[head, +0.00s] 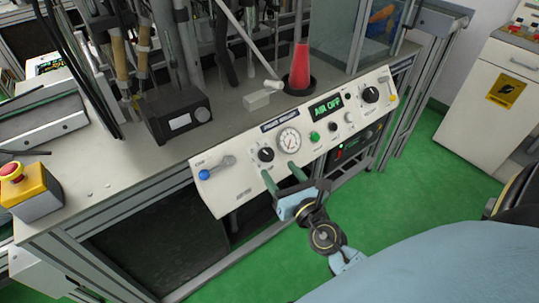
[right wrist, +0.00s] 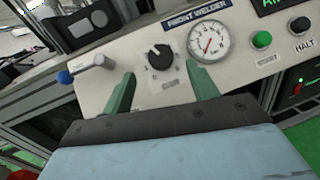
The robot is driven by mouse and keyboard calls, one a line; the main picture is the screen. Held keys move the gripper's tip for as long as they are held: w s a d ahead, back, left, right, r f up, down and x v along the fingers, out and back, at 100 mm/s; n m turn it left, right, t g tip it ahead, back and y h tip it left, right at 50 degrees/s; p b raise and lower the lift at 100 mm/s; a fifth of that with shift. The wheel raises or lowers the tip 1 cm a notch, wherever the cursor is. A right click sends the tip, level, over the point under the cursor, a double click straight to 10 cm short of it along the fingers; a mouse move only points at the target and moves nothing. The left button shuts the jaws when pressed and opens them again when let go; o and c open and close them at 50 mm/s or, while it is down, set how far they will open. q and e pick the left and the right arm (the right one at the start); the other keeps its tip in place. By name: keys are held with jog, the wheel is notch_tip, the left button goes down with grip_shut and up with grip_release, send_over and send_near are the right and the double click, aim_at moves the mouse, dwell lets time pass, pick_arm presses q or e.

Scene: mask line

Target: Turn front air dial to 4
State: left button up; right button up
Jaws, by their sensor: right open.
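The front air dial (head: 266,155) is a small black knob on the white slanted control panel (head: 232,190), left of the round gauge (head: 289,141). In the right wrist view the dial (right wrist: 159,57) sits under the left end of the FRONT WELDER label, with small printed marks around it that are too small to read. My right gripper (head: 282,175) is open, with green fingers pointing at the panel. In the right wrist view the fingers (right wrist: 160,70) stand to either side of the dial and slightly below it, apart from it. My left gripper is not in view.
A lever with a blue ball (head: 204,174) is left of the dial. A green button (head: 314,137), a display reading AIR OFF (head: 326,108) and a second black knob (head: 370,94) are to the right. An emergency stop box (head: 32,190) stands at the bench's left.

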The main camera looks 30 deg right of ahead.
aim_at(268, 156)
jog(key=w, duration=0.4)
jog(key=shift+w+d, duration=0.2)
jog(key=shift+w, duration=0.1)
jog(key=shift+w+d, duration=0.1)
jog(key=shift+w, duration=0.75)
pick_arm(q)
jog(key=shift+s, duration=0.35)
pick_arm(e)
jog(key=c, duration=1)
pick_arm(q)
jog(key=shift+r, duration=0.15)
